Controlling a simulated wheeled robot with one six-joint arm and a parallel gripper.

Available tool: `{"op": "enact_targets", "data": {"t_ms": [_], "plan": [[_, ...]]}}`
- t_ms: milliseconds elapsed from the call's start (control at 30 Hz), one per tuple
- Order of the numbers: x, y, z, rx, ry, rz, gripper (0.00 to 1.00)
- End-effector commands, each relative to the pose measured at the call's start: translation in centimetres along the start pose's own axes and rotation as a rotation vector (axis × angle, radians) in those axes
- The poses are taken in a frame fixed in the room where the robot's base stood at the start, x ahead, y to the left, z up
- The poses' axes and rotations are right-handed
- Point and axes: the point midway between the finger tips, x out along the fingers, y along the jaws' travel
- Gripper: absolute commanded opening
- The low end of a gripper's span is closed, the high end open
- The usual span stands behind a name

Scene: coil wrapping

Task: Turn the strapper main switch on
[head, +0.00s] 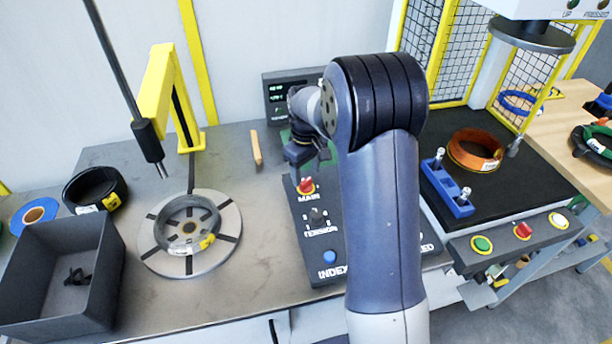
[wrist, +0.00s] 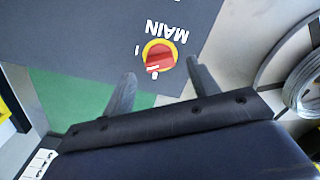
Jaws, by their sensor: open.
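The main switch (head: 306,186) is a red rotary knob on a yellow base at the top of the dark control panel (head: 318,266), above the word MAIN. In the wrist view the red knob (wrist: 160,57) shows close ahead, with I and 0 marks beside it. My gripper (head: 308,160) is just above the switch in the head view. In the wrist view its two dark fingers (wrist: 160,80) are spread apart, with the knob near and beyond the gap between them. Nothing is held. I cannot tell whether a finger touches the knob.
A TENSION knob (head: 317,217) and a blue INDEX button (head: 329,257) sit lower on the panel. A round turntable (head: 161,262) with a coil and a grey bin (head: 105,296) stand left. A dark display (head: 277,97) stands behind. My arm hides the panel's right part.

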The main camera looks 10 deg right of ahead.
Motion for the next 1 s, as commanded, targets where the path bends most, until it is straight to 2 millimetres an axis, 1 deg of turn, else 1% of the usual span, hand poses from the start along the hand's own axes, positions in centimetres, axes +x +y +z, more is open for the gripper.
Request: {"op": "enact_targets", "data": {"t_ms": [33, 200, 333, 533, 567, 1000], "plan": [[0.8, 0.0, 0.0, 0.000, -0.003, -0.002, 0.56], [2.4, 0.0, 0.0, 0.000, -0.001, -0.001, 0.56], [2.7, 0.0, 0.0, 0.000, 0.000, 0.000, 0.56], [2.7, 0.0, 0.0, 0.000, 0.001, 0.000, 0.56], [2.7, 0.0, 0.0, 0.000, 0.001, 0.000, 0.55], [2.7, 0.0, 0.0, 0.000, 0.001, 0.000, 0.19]]}}
